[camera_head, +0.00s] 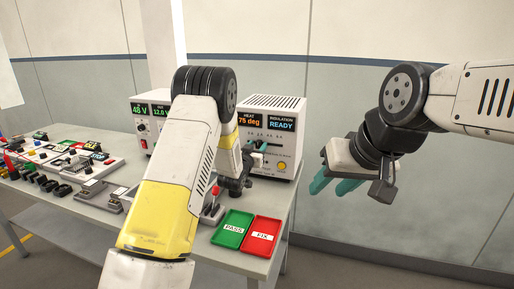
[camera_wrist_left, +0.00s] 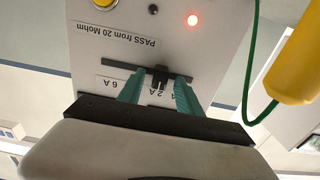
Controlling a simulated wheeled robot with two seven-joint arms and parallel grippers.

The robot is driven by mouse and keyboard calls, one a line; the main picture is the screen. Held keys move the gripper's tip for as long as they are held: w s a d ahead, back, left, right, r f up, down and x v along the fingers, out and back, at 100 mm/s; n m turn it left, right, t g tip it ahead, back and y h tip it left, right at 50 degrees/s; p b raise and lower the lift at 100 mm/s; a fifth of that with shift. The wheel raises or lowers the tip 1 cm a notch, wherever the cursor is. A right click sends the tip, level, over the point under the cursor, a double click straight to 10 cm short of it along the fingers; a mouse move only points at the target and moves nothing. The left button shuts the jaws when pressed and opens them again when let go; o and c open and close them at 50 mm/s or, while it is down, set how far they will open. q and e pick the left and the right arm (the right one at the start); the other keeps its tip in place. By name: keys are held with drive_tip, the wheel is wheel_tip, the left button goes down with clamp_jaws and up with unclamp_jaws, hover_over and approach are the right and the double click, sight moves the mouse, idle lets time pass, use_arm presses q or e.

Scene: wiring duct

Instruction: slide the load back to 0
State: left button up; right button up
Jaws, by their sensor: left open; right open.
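The load slider is a black knob (camera_wrist_left: 159,76) on a dark horizontal slot, on the front panel of the white tester box (camera_head: 288,135). In the left wrist view the panel appears upside down, with scale marks such as "6 A" (camera_wrist_left: 112,83) by the slot. My left gripper (camera_head: 259,146) is at the panel. Its two teal fingers (camera_wrist_left: 160,92) are open, one on each side of the knob; contact is unclear. My right gripper (camera_head: 337,178) is open and empty, right of the table.
The tester's displays read 75 deg and READY. Its panel has a yellow button (camera_head: 282,167) and a lit red lamp (camera_wrist_left: 193,20). A power supply (camera_head: 148,117) stands left. A green PASS tray (camera_head: 233,229) and a red FIX tray (camera_head: 261,237) lie at the table's front right.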

use_arm(q)
clamp_jaws()
idle(1.4)
